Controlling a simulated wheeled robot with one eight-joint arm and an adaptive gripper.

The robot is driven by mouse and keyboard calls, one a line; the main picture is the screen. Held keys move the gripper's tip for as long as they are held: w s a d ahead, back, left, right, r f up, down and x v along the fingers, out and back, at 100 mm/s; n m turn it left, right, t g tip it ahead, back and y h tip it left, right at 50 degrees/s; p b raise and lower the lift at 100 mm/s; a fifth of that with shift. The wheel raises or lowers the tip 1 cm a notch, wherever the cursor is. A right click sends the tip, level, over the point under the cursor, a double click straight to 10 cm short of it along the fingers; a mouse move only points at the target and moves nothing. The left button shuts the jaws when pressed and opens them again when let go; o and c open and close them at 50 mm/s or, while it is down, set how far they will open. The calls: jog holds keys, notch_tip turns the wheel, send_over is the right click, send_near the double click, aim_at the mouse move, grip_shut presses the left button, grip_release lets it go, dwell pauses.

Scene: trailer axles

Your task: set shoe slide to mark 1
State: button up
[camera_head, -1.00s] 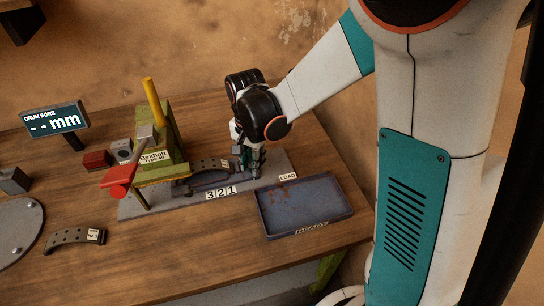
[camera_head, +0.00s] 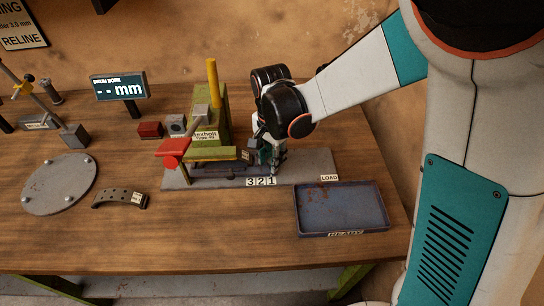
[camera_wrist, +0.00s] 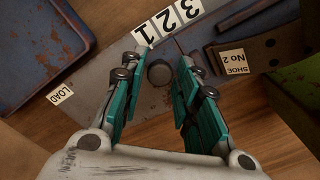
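The shoe slide carries a dark curved shoe tagged SHOE No 2 (camera_wrist: 233,62); the tag also shows in the head view (camera_head: 247,155), beside the green press (camera_head: 211,122). My gripper (camera_head: 270,162) is low at the slide's right end. In the wrist view, my gripper (camera_wrist: 158,62) has its fingers apart, with a round dark knob (camera_wrist: 159,74) between them. The knob appears nearer the right finger; contact is unclear. The 3 2 1 mark plate (camera_head: 261,182) is along the front of the base; it also shows in the wrist view (camera_wrist: 168,20). The slide's exact alignment with a mark is unclear.
A blue-grey READY tray (camera_head: 341,208) lies to the right, near the LOAD label (camera_head: 329,178). A loose shoe (camera_head: 119,198) and a round plate (camera_head: 58,184) lie left. The press's red handle (camera_head: 173,147) sticks out left. The display (camera_head: 119,86) reads "-- mm".

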jog(key=shift+o, duration=0.2)
notch_tip(320, 180, up, 7)
jog(key=shift+r, duration=0.2)
dwell(0.4)
